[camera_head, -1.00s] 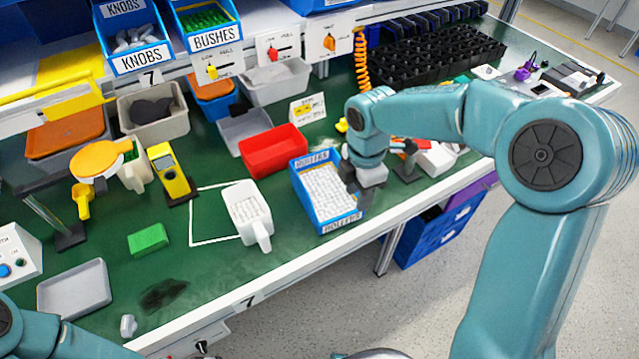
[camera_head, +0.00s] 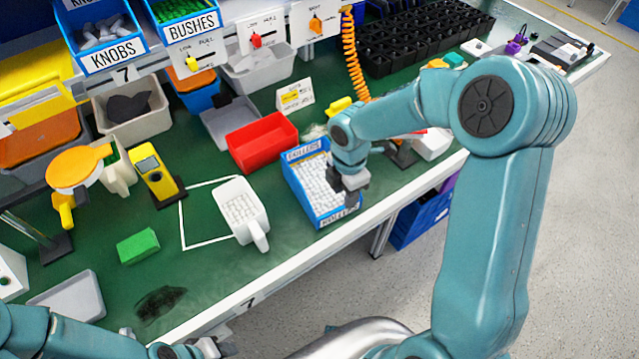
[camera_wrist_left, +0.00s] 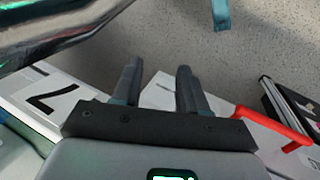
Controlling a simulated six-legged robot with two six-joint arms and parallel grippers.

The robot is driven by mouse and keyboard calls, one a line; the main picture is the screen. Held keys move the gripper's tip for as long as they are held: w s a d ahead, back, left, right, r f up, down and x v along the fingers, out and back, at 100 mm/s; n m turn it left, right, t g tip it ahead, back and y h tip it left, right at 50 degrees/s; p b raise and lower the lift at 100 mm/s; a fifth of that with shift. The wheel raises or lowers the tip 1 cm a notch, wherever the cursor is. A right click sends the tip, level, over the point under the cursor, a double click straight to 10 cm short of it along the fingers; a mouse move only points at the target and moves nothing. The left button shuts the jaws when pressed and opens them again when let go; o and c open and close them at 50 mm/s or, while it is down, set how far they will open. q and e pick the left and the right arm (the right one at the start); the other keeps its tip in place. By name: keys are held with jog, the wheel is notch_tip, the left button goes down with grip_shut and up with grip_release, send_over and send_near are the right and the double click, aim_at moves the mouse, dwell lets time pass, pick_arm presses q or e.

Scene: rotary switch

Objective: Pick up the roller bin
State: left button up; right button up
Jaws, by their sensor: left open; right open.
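The roller bin (camera_head: 299,198) is a blue tray full of small white rollers, with ROLLERS labels on its ends. It stands on the green bench near the front edge in the head view. My right gripper (camera_head: 352,198) is open at the bin's right side, near its front right corner, and partly covers that side. I cannot tell whether the fingers touch or straddle the wall. My left gripper is low at the bottom left of the head view; its two fingers show apart and empty in the left wrist view (camera_wrist_left: 158,78), above the bench's front edge.
A red bin (camera_head: 262,143) stands just behind the roller bin. A white scoop-like container with a handle (camera_head: 240,211) stands to its left. A green block (camera_head: 138,246) and a grey tray (camera_head: 70,299) lie further left. An orange coiled cord (camera_head: 352,60) hangs behind.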

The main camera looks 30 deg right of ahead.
aim_at(343, 208)
jog(key=shift+s+f, duration=0.2)
jog(key=shift+f, duration=0.45)
jog(key=f, duration=0.5)
jog(key=shift+a+f, duration=0.15)
jog(key=shift+a, duration=0.05)
grip_shut()
